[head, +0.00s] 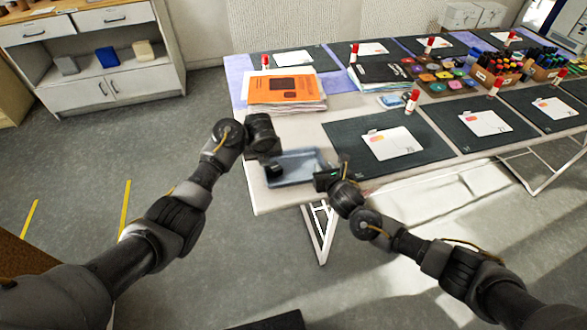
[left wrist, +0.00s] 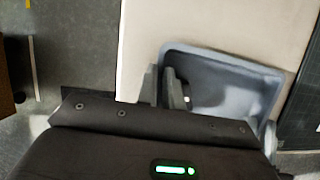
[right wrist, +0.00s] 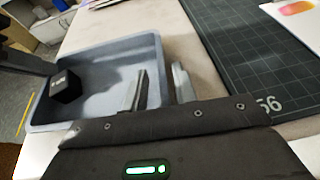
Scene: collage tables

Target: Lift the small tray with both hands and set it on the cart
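The small tray (head: 311,156) is blue-grey and shallow, and sits on the near left corner of the white table. It also shows in the left wrist view (left wrist: 235,62) and right wrist view (right wrist: 100,55). A small black box (right wrist: 66,87) lies inside it. My left gripper (head: 273,163) is at the tray's left end; its fingers (left wrist: 161,80) stand on either side of the left wall with a narrow gap. My right gripper (head: 322,180) is at the right end; one finger is inside the right wall and one outside, apart (right wrist: 160,82). The cart is not identifiable.
The table (head: 290,198) holds an orange-topped stack (head: 285,90) behind the tray. A dark cutting mat (head: 350,135) with a white card lies to its right. More mats, glue sticks and marker boxes (head: 497,68) stand farther back. Grey floor is open at left.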

